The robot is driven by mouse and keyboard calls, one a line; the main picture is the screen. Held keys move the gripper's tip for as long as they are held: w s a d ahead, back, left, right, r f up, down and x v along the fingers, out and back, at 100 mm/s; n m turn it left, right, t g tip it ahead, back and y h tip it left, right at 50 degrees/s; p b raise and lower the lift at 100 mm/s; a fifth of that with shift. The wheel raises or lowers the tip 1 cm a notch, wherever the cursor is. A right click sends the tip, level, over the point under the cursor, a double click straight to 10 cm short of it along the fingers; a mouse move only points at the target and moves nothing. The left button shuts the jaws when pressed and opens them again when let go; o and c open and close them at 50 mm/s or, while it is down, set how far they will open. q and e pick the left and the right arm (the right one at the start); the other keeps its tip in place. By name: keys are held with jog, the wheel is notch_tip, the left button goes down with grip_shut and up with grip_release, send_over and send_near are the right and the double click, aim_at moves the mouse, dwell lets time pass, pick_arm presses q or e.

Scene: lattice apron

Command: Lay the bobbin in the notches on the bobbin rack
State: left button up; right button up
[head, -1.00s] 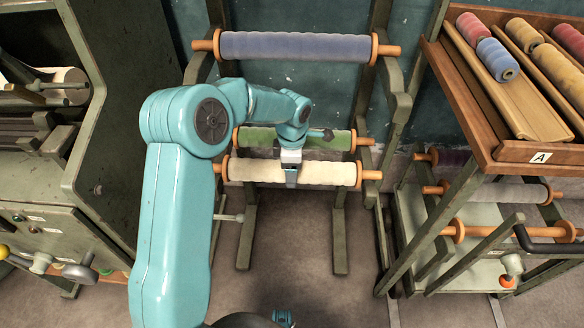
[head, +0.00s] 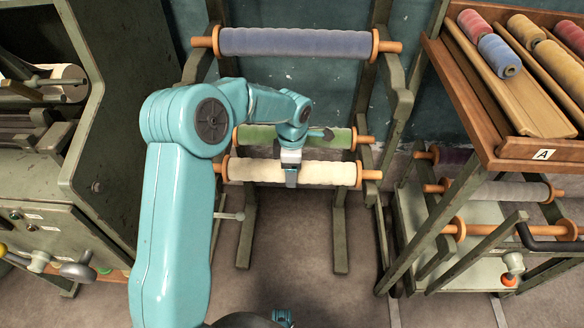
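The cream bobbin (head: 325,173) has orange flanges and rod ends and lies level across the lower front of the bobbin rack (head: 398,105). My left gripper (head: 291,178) is shut around its middle; the far finger is hidden. I cannot tell whether the rod ends touch the rack's notches. A blue-grey bobbin (head: 295,42) lies across the top of the rack. A green bobbin (head: 330,138) lies lower, just behind and above the cream one, partly covered by my arm. My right gripper is not in view.
A green machine (head: 95,187) with knobs stands at the left. At the right, a wooden tray (head: 500,143) of yarn spools sits above another rack with a grey bobbin (head: 510,191). Bare floor (head: 300,245) shows between the rack's feet.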

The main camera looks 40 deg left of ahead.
pick_arm(q)
jog(key=shift+f, duration=0.1)
jog(key=o, duration=1.5)
notch_tip(320, 180, up, 16)
jog(key=p, duration=0.3)
jog(key=shift+r, duration=0.2)
